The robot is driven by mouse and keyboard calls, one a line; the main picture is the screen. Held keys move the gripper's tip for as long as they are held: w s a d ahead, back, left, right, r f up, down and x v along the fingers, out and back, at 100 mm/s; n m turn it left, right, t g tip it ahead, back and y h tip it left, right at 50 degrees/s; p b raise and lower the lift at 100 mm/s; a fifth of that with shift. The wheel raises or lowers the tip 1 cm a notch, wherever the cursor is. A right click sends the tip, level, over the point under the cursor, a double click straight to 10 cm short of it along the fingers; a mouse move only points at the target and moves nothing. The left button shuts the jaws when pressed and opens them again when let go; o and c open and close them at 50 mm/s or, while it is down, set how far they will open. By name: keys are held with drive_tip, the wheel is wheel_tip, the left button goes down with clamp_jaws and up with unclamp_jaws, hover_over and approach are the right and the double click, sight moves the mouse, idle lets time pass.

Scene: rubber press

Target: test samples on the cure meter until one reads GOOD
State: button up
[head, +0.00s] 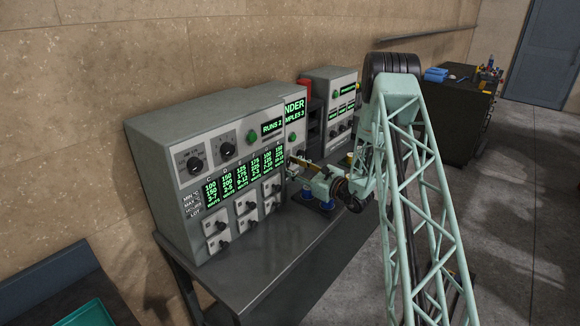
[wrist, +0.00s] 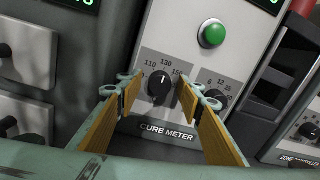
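The cure meter (wrist: 180,60) fills the middle of the wrist view, with its name plate (wrist: 166,132) below the dials. Its black temperature knob (wrist: 159,86) shows between my fingers, its scale marked with numbers such as 110 and 130. A second black knob (wrist: 211,104) is partly hidden behind the right finger. A green button (wrist: 212,34) sits above. My gripper (wrist: 157,90) is open, with wood-coloured pads either side of the first knob; I cannot tell whether they touch it. In the head view my gripper (head: 297,166) is at the panels. No GOOD reading is visible.
A large grey panel (head: 190,130) with green tables and a "RUNS 2" display stands left on the bench (head: 270,262). Another display ends in "NDER" and "MPLES 3". A further grey machine (head: 343,85) stands behind.

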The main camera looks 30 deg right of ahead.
drive_tip(key=shift+c, duration=0.7)
drive_tip(key=c, duration=0.7)
drive_tip(key=shift+m, duration=0.4)
drive_tip(key=m, duration=0.3)
drive_tip(key=shift+m, duration=0.4)
drive_tip(key=shift+d+m+p, duration=0.1)
drive_tip(key=shift+m+p, duration=0.3)
drive_tip(key=shift+m, duration=1.5)
